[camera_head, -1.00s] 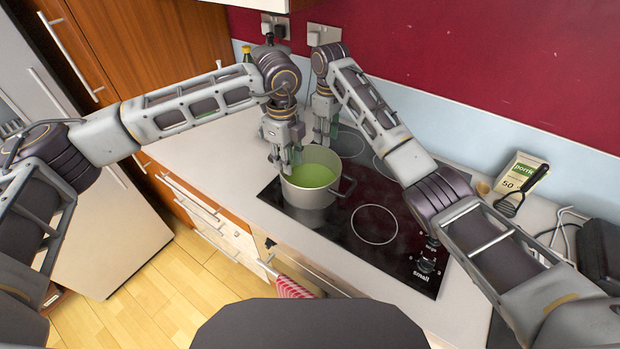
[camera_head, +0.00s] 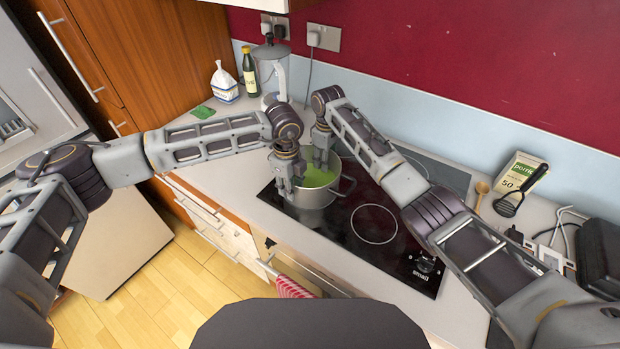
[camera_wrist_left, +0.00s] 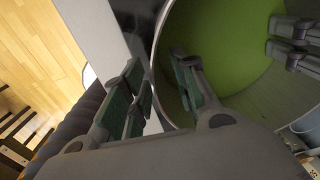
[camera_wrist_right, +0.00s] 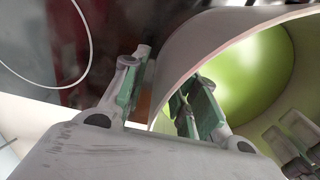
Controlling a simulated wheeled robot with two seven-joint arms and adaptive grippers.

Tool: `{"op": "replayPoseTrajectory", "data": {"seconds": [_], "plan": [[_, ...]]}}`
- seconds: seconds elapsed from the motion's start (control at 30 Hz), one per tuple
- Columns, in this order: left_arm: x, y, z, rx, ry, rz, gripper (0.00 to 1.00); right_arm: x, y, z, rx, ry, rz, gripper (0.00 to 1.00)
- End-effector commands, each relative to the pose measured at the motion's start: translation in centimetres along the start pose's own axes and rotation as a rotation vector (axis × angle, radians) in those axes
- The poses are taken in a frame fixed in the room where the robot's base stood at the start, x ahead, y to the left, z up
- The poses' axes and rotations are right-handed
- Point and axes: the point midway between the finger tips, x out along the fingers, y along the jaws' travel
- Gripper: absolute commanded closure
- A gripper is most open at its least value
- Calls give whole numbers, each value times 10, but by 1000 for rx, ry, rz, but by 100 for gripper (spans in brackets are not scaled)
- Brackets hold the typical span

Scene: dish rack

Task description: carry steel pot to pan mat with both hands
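The steel pot (camera_head: 318,196) stands upright on the black hob, with green showing inside it. A side handle shows at its right. My left gripper (camera_head: 287,190) is low at the pot's left rim; in the left wrist view its open fingers (camera_wrist_left: 155,72) stand either side of the pot wall. My right gripper (camera_head: 321,165) is at the far rim; in the right wrist view its open fingers (camera_wrist_right: 165,85) also straddle the wall, one inside. Neither visibly clamps the wall. I cannot make out a pan mat.
The hob (camera_head: 385,255) has free room right of the pot. A bottle (camera_head: 250,72), a white bag (camera_head: 224,82) and a green cloth (camera_head: 203,112) are at the back left. A black slotted turner (camera_head: 510,200) and a box (camera_head: 519,175) are at the right.

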Motion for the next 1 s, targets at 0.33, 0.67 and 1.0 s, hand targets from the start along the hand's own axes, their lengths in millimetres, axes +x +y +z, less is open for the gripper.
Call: {"op": "replayPoseTrajectory", "data": {"seconds": [0.33, 0.67, 1.0], "plan": [[12, 0, 0, 1, 0, -1, 72, 13, 0, 0, 0, 0, 0, 71], [12, 0, 0, 1, 0, -1, 88, 13, 0, 0, 0, 0, 0, 88], [12, 0, 0, 1, 0, -1, 100, 13, 0, 0, 1, 0, 1, 100]]}}
